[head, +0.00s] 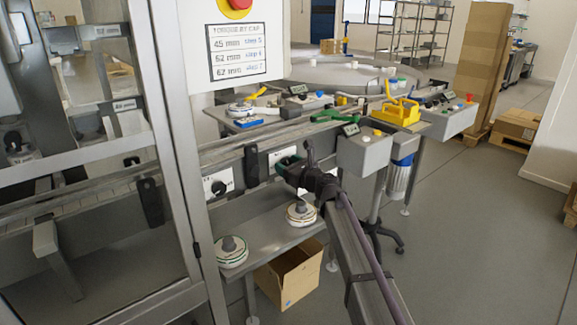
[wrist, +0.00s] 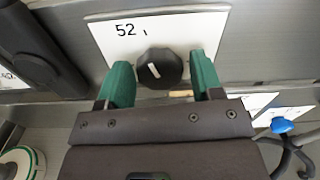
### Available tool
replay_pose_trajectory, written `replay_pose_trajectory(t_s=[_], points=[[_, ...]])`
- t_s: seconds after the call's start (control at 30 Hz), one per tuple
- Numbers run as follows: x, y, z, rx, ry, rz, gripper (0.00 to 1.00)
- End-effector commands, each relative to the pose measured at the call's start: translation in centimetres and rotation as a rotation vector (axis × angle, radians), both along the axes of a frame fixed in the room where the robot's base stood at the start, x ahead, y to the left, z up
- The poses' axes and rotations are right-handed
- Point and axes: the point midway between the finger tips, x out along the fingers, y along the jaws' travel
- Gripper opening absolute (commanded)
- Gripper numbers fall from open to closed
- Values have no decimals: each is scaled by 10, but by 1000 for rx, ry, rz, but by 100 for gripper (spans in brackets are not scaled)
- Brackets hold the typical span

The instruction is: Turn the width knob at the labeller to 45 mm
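A black faceted knob (wrist: 159,70) with a white pointer mark sits on a white plate (wrist: 205,25) in the wrist view. The printed "52" is left of and above the knob, and the pointer slants up to the left. Other plate markings are hidden or unreadable. My gripper (wrist: 162,78) has its green fingers on either side of the knob, with gaps visible between fingers and knob. In the head view my gripper (head: 290,166) is at the conveyor's front rail and hides most of this knob.
A second plate with a black knob (head: 218,186) is to the left on the same rail. A sign (head: 238,52) lists 45, 52 and 62 mm. White round reels (head: 232,252) stand on the shelf below, above an open cardboard box (head: 289,275). A yellow device (head: 400,112) stands right.

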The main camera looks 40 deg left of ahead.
Motion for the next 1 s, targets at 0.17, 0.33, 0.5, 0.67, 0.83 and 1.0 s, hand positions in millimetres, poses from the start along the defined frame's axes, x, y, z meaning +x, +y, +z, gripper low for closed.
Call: replay_pose_trajectory(t_s=[0.17,0.33,0.5,0.67,0.83,1.0], points=[[0,0,0,0,0,0,43],[0,0,0,0,0,0,27],[0,0,0,0,-2,0,20],[0,0,0,-4,-21,0,20],[0,-1,0,-16,-80,0,20],[1,-1,0,-38,-189,0,20]])
